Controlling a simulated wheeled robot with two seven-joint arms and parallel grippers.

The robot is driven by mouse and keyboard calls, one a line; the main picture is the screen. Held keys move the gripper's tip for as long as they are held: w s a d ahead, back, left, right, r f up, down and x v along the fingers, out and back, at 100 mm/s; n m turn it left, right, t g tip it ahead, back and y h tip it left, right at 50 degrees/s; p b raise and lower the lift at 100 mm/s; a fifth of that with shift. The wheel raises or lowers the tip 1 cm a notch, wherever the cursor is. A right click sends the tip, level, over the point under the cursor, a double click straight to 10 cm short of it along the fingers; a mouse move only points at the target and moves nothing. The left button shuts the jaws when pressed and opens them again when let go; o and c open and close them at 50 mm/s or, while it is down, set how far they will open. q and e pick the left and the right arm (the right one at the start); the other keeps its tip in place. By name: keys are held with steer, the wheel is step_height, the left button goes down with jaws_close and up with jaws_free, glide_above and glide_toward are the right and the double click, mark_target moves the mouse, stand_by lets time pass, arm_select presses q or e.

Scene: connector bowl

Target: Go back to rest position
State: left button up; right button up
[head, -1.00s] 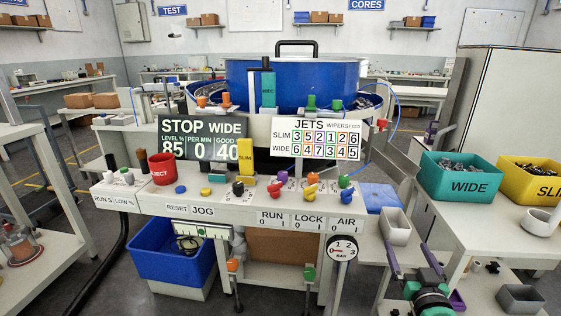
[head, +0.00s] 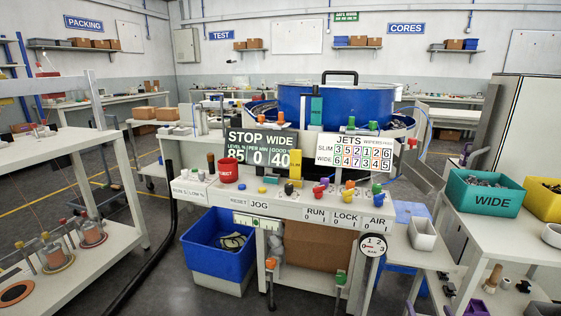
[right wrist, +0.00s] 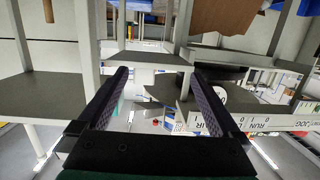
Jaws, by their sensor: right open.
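My right gripper (head: 428,308) barely shows at the bottom edge of the head view, where only the purple fingertips enter the frame. In the right wrist view my right gripper (right wrist: 160,75) is open, its two dark, purple-padded fingers wide apart with nothing between them. My left gripper is in neither view. The feeder station (head: 290,206) stands ahead, with a blue bowl (head: 325,105) on top and a STOP WIDE display (head: 262,150).
A teal WIDE bin (head: 484,200) and a yellow bin (head: 543,203) stand on the right table. A grey tray (head: 422,234) sits beside the station. A blue crate (head: 218,264) is below it. A shelf rack (head: 75,185) stands left, with open floor between.

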steer(key=s+a+f+n+g+y+p, duration=0.15)
steer(key=s+a+f+g+p, duration=0.3)
steer(key=f, duration=0.55)
steer(key=s+a+f+n+g+y+p, duration=0.1)
steer(key=s+a+f+g+y+p, duration=0.15)
steer(key=s+a+f+p, duration=0.55)
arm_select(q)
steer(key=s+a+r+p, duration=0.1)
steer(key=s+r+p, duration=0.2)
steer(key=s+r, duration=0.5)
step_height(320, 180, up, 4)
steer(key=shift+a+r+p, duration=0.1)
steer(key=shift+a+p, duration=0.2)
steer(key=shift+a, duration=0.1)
arm_select(e)
steer(key=s+f+n+g, duration=0.1)
steer(key=s+f+g, duration=0.2)
steer(key=s, duration=0.9)
steer(key=s+f+n+g, duration=0.2)
steer(key=s+f+g, duration=0.2)
steer(key=s+f, duration=0.3)
steer(key=s, duration=0.5)
steer(key=shift+s+f, duration=0.35)
